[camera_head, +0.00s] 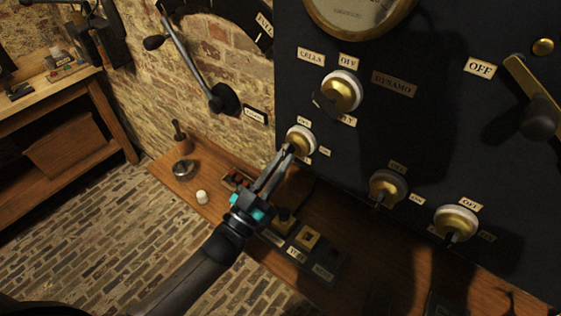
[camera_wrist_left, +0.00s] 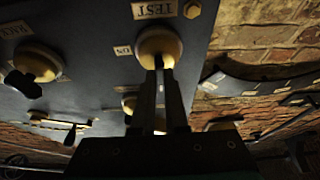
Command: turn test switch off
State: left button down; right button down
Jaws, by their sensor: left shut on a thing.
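The test switch (camera_head: 300,137) is a round brass knob on a pale base, low on the left side of the dark panel. In the left wrist view the test switch (camera_wrist_left: 159,44) is right in front of my fingers, beside a TEST label (camera_wrist_left: 153,8) and an ON label (camera_wrist_left: 122,50). My left gripper (camera_head: 286,154) reaches up to the switch from below and is shut on its small lever. The fingertips (camera_wrist_left: 161,73) cover most of the lever, so which way it is tilted is hard to tell. My right gripper is not in view.
A selector (camera_head: 341,91) sits above the switch. Two more brass switches (camera_head: 388,187) (camera_head: 456,222) sit lower right. A wooden bench (camera_head: 222,213) below carries a white pot (camera_head: 202,197), a metal dish (camera_head: 182,170) and a dark block with brass parts (camera_head: 307,238). A long lever (camera_head: 187,55) is on the brick wall.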

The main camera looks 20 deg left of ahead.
pick_arm(q)
jog(key=shift+f+y, duration=0.1)
jog(key=shift+y, duration=0.2)
jog(key=c, duration=0.9)
grip_release()
jog(key=shift+c, duration=0.2)
jog(key=b+v, duration=0.2)
jog(key=v, duration=1.3)
jog(key=shift+a, duration=0.15)
